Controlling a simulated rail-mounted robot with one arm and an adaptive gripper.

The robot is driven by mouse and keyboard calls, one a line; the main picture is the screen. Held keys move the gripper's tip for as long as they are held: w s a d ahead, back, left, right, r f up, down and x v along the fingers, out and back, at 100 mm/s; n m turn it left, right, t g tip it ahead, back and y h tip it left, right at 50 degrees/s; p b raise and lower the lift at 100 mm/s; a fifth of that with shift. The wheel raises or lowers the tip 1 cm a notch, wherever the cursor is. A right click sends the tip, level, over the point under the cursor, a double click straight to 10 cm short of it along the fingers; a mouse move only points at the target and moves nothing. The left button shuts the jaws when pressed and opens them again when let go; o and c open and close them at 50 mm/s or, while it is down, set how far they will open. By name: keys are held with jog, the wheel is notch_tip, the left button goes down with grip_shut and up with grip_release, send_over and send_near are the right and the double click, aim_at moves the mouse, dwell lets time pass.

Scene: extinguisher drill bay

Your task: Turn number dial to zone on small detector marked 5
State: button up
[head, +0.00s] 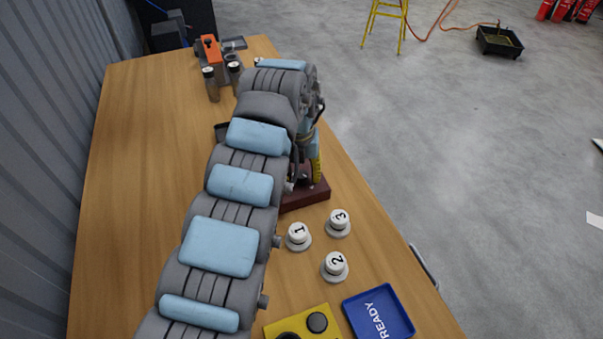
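Three small white round detectors stand on the wooden table: one marked 1 (298,236), one marked 2 (334,265) and one marked 3 (338,222). I see no detector marked 5 and cannot make out a number dial. My arm runs up the table and bends down at its far end. My gripper (306,165) is mostly hidden by the arm, above or beside a dark red block (306,194). A narrow yellow part shows beside it; I cannot tell what it belongs to. The fingertips are not clear.
A blue READY tray (378,314) and a yellow box with black knobs (317,322) lie at the near end of the table (135,190). Dark bottles (211,84) and an orange-topped item (208,50) stand at the far end. The table's left side is clear.

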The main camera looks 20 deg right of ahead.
aim_at(300, 173)
jog(key=shift+o, duration=0.3)
jog(key=shift+a+r, duration=0.1)
jog(key=shift+r, duration=3.7)
jog(key=shift+w, duration=0.1)
